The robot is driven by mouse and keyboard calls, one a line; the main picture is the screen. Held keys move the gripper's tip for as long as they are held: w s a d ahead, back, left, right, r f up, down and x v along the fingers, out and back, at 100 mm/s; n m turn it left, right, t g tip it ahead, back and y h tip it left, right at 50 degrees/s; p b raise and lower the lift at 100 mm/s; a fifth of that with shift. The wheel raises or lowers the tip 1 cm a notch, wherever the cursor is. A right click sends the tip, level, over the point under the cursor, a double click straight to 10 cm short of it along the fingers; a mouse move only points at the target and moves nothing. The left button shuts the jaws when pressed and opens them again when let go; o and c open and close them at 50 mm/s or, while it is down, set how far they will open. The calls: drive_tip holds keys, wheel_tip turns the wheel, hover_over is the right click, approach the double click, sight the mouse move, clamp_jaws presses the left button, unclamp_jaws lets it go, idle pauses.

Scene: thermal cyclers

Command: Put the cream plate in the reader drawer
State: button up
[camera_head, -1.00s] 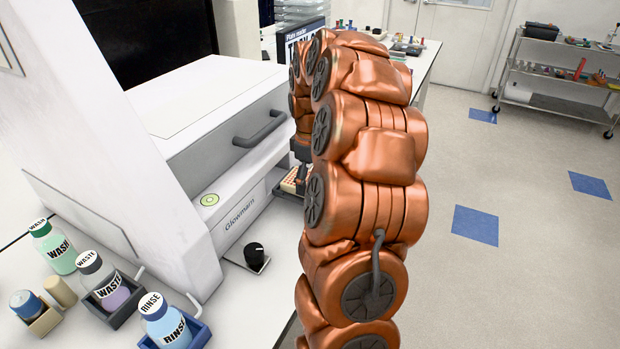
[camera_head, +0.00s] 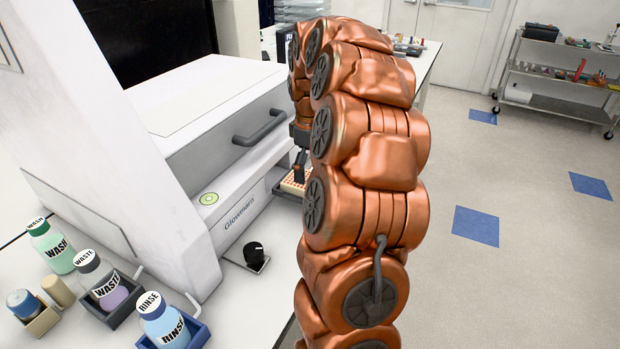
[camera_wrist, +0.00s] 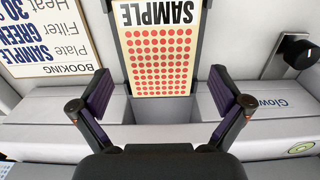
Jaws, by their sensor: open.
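The cream plate (camera_wrist: 160,62) has rows of red dots and a SAMPLE label. It lies in the extended reader drawer (camera_wrist: 202,35), between its dark side rails, in front of the white reader (camera_wrist: 55,108). In the head view, part of the plate (camera_head: 292,186) shows beside the reader (camera_head: 240,205), and my arm hides the rest. My gripper (camera_wrist: 160,92) is open and empty. Its two purple-padded fingers are spread wide, one to each side of the plate's near end, apart from it. In the head view, a dark finger shows just above the plate.
A booking sign (camera_wrist: 45,35) stands beside the drawer. A black knob (camera_head: 254,251) is at the reader's front. Wash (camera_head: 52,245), waste (camera_head: 103,282) and rinse (camera_head: 163,322) bottles stand at lower left. Open floor lies to the right, with a shelf cart (camera_head: 560,80) at the back.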

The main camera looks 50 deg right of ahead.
wheel_tip(320, 180, up, 9)
drive_tip(key=b, duration=0.1)
drive_tip(key=shift+f, duration=0.2)
drive_tip(key=s+a+f, duration=0.2)
drive_tip(key=s+a, duration=0.1)
drive_tip(key=a, duration=0.8)
drive_tip(key=s+a+f, duration=0.1)
drive_tip(key=s+a, duration=0.2)
drive_tip(key=a, duration=0.8)
drive_tip(key=s+a+f+m+g, duration=0.1)
drive_tip(key=s+a+f, duration=0.4)
drive_tip(key=s, duration=0.4)
drive_tip(key=s+a+f+m, duration=0.2)
drive_tip(key=s+a+f, duration=0.3)
drive_tip(key=s, duration=0.3)
drive_tip(key=shift+s+a+g, duration=0.25)
drive_tip(key=shift+s+g, duration=0.1)
drive_tip(key=shift+g, duration=0.05)
